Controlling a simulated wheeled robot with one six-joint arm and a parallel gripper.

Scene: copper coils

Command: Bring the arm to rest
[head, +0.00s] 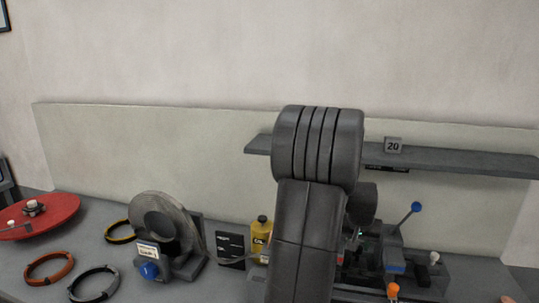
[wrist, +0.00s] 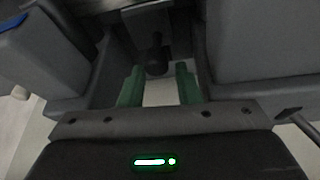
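My arm stands in the middle of the head view, raised in front of the bench, and it hides my gripper there. In the wrist view my gripper (wrist: 158,86) shows two green fingers set apart with a pale gap between them. Nothing is seen held between them. A dark round knob or shaft end (wrist: 156,58) lies just beyond the fingertips, among grey blocks of a machine. I cannot tell whether the fingers touch it.
A machine with a blue-knobbed lever (head: 416,207) and an orange knob (head: 392,290) stands right of my arm, partly hidden. A shelf (head: 460,160) holds a "20" block (head: 393,145). Left are an oil bottle (head: 261,229), a coil stand (head: 190,267), several rings and a red disc (head: 55,212).

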